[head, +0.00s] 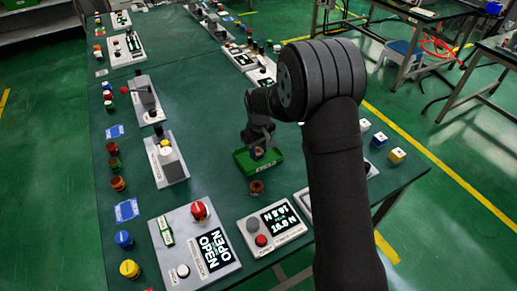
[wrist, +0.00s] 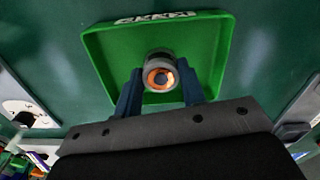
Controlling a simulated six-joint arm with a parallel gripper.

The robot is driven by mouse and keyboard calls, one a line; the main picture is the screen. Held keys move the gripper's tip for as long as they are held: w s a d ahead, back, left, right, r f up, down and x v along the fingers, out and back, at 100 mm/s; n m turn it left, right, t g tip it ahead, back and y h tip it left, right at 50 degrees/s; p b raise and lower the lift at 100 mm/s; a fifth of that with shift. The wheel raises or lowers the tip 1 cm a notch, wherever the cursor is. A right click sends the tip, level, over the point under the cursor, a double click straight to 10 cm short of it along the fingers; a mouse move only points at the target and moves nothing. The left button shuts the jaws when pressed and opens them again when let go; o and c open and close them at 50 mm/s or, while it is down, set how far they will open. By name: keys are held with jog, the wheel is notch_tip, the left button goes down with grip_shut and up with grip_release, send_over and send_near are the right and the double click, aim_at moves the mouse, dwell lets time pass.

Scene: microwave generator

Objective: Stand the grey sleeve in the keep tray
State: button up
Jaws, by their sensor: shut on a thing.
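The grey sleeve (wrist: 160,56) is a short ring with an orange-brown inside, seen end-on in the wrist view. My gripper (wrist: 160,92) is shut on it, one dark finger on each side. In the head view my gripper (head: 258,140) is over the green keep tray (head: 243,166), with the sleeve (head: 258,153) small between its fingers. The tray (wrist: 107,50) shows a raised rim and a white label on its far wall in the wrist view. The sleeve appears upright within the tray's outline; I cannot tell whether it touches the floor.
A brown ring-shaped part (head: 257,187) stands on the green table just in front of the tray. A panel with a display (head: 272,222) and a larger OPEN panel (head: 195,244) lie nearer. A grey fixture (head: 166,160) stands left. Small blocks (head: 379,139) are right, behind my arm.

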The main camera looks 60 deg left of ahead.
jog(key=o, duration=1.2)
jog(key=shift+f, duration=0.1)
notch_tip(320, 180, up, 12)
jog(key=shift+r, duration=0.15)
send_over(259, 151)
jog(key=shift+f, duration=4.1)
